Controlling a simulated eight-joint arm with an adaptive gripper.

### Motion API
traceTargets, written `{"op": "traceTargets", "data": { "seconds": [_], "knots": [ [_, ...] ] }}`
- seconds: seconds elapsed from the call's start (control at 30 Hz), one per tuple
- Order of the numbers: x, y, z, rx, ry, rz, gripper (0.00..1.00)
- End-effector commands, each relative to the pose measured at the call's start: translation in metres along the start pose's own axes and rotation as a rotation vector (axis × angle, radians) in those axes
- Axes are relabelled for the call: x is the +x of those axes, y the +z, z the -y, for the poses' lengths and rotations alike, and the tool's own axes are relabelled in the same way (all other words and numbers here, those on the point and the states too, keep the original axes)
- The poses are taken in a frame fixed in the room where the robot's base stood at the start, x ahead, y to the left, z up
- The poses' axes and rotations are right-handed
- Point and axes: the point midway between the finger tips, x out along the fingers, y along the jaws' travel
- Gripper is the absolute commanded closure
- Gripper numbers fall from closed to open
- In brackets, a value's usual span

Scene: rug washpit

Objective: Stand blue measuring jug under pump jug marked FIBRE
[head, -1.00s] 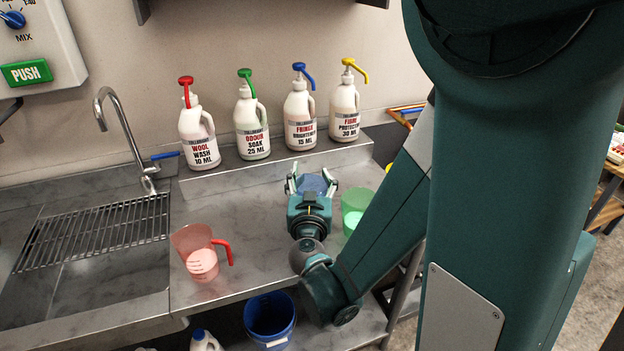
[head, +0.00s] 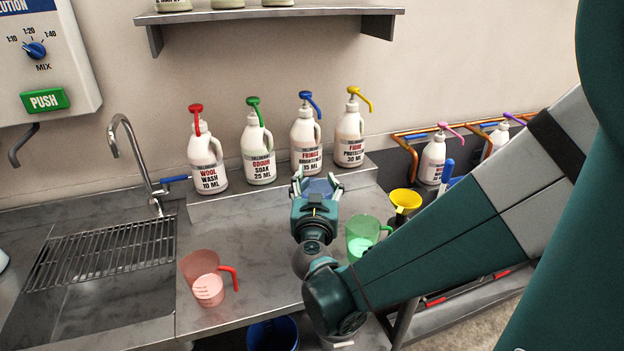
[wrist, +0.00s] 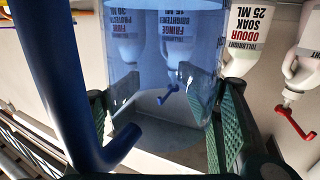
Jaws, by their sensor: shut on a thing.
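The blue measuring jug (head: 318,187) is clear blue plastic and sits between my gripper's fingers. My gripper (head: 316,188) is shut on it, in front of the raised ledge and roughly below the FRINGE pump jug (head: 306,140). The FIBRE pump jug (head: 349,138), white with a yellow pump, stands on the ledge just right of that. In the wrist view, the blue jug (wrist: 165,45) is between my finger pads, with its dark blue handle (wrist: 65,90) at left. Labels show through it. My gripper hides much of the jug in the head view; I cannot tell if its base touches the counter.
The red-pump WOOL (head: 207,160) and green-pump ODOUR (head: 258,150) jugs stand left on the ledge. A pink measuring jug (head: 203,275) stands front left, a green one (head: 360,238) close right of my gripper. A yellow funnel (head: 405,199) is farther right. A sink rack (head: 100,250) is left.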

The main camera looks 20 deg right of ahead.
Motion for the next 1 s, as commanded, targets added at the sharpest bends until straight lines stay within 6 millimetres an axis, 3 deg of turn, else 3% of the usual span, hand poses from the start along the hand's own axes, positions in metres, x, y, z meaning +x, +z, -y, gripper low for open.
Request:
{"op": "traceTargets", "data": {
  "seconds": [0.67, 0.87, 1.0],
  "knots": [
    [0.002, 0.000, -0.001, 0.000, 0.005, 0.000, 0.92],
    [0.018, -0.003, -0.008, 0.000, 0.041, 0.000, 0.92],
    [0.040, -0.005, -0.019, 0.000, 0.096, 0.000, 0.92]
  ]
}}
